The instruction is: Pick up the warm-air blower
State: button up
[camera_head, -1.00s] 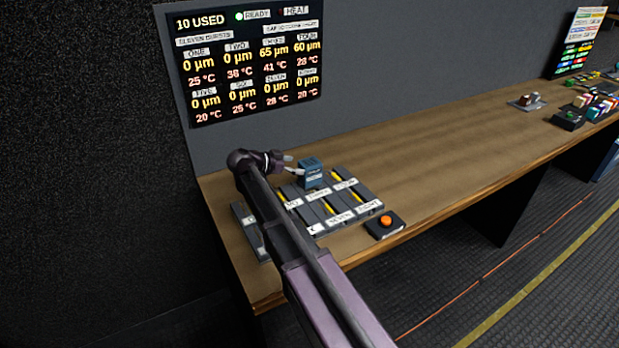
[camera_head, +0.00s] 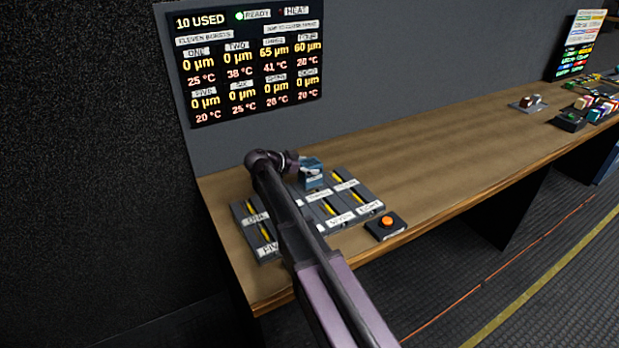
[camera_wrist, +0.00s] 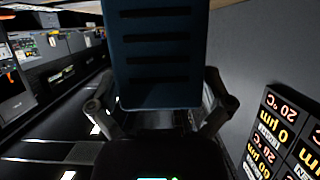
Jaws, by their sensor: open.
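The warm-air blower (camera_head: 312,174) is a small blue box standing upright on the far part of the labelled slotted panel (camera_head: 342,198). In the wrist view the blower (camera_wrist: 156,60) fills the top centre, its slotted face close to the camera. My gripper (camera_wrist: 160,98) is open, with one finger on each side of the blower's lower end. I cannot tell whether the fingers touch it. In the head view my gripper (camera_head: 300,163) is beside the blower's left side, partly hidden by my wrist.
An orange button on a black box (camera_head: 386,226) sits at the bench's front edge, right of the panel. A wall display (camera_head: 240,60) hangs behind. The middle of the wooden bench (camera_head: 440,150) is clear. Several small items stand at the far right.

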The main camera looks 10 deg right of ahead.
jog(key=shift+d+f, duration=0.1)
jog(key=shift+d, duration=0.1)
dwell(0.4)
jog(key=c, duration=1.1)
